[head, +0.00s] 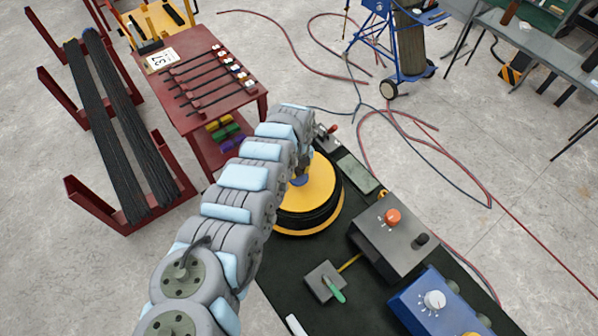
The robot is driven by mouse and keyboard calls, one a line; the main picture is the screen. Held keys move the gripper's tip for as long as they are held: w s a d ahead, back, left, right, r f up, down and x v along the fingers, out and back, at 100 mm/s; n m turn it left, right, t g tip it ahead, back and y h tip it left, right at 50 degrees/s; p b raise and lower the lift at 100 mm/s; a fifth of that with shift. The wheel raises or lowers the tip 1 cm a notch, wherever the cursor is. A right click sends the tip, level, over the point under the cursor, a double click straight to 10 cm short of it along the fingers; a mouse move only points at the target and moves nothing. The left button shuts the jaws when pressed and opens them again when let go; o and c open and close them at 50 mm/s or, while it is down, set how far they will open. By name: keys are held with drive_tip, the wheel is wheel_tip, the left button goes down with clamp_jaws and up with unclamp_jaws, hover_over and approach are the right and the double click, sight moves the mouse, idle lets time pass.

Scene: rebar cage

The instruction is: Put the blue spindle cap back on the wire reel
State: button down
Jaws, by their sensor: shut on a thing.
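The wire reel (322,192) lies flat on the dark bench top, with a yellow top disc and black sides. My arm comes in from the lower left and covers the reel's left part. My gripper (300,172) points down over the reel's middle, partly hidden by my own arm. It is shut on the blue spindle cap (299,181), of which only a small blue part shows. I cannot tell whether the cap touches the reel or is held just above it. The spindle is hidden.
On the bench, a grey box with an orange knob (392,216), a blue box with a white dial (434,300) and a green-handled tool (334,289) stand near the reel. A flat grey-green item (358,173) lies right of it. A red rack table (205,90) stands left.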

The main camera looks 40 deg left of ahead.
sight(298, 169)
drive_tip(key=shift+f, duration=0.1)
drive_tip(key=c, duration=1)
unclamp_jaws()
drive_tip(key=shift+o, duration=0.2)
drive_tip(key=shift+a+r, duration=0.1)
drive_tip(key=shift+r, duration=1.55)
wheel_tip(298, 169, up, 9)
drive_tip(key=b, duration=0.1)
